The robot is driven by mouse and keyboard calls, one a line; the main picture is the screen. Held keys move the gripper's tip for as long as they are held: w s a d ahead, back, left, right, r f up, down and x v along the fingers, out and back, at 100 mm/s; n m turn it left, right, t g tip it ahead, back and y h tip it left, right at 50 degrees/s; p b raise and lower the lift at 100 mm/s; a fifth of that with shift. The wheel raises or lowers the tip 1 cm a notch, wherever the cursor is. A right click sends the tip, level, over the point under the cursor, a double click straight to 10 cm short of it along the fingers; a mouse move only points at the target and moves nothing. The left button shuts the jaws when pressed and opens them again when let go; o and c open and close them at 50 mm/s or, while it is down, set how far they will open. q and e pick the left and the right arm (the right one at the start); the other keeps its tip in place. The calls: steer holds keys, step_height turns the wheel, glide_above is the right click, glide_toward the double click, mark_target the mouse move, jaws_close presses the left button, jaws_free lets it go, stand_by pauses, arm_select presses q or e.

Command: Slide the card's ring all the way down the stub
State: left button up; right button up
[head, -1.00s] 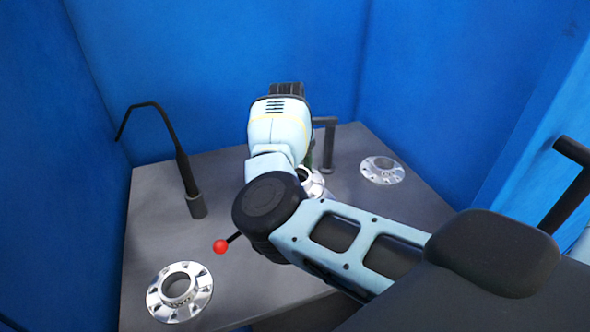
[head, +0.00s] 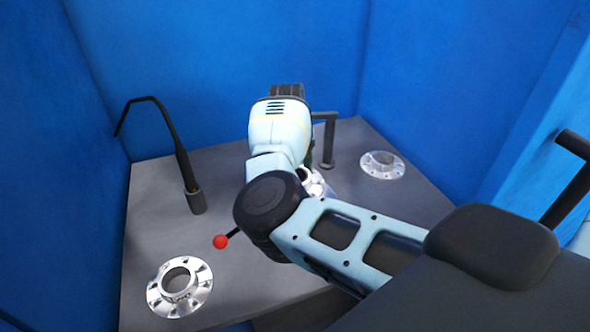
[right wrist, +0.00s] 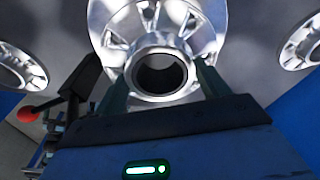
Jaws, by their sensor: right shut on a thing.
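The stub (right wrist: 160,72) is a round metal neck with a dark bore. It stands in the middle of a shiny flange (right wrist: 112,18) in the right wrist view. My right gripper (right wrist: 161,85) has one finger on each side of this neck, shut on a round metal part there. I cannot make out the card or tell its ring apart from the stub rim. In the head view my right arm hides most of the middle flange (head: 313,182), and the fingers are hidden behind the wrist. My left gripper is not in view.
A lever with a red ball (head: 220,241) stands close to my forearm. Other flanges lie at the front left (head: 179,287) and back right (head: 382,165) of the grey table (head: 150,225). A bent black rod (head: 183,165) and a dark post (head: 328,145) rise nearby. Blue walls enclose the back.

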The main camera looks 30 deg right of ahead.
steer(key=shift+f, duration=0.7)
stand_by(0.3)
steer(key=o, duration=2)
steer(key=shift+o, duration=0.6)
steer(key=shift+s+f, duration=0.1)
steer(key=shift+f, duration=0.15)
steer(key=shift+w+a+r, duration=0.1)
steer(key=shift+w+r, duration=0.1)
steer(key=shift+r, duration=1.15)
steer(key=shift+w+d+r, duration=0.1)
steer(key=shift+w+r, duration=0.05)
steer(key=shift+r, duration=1.25)
steer(key=shift+w+a+r, duration=0.1)
steer(key=shift+w+r, duration=0.1)
steer(key=shift+r, duration=1.15)
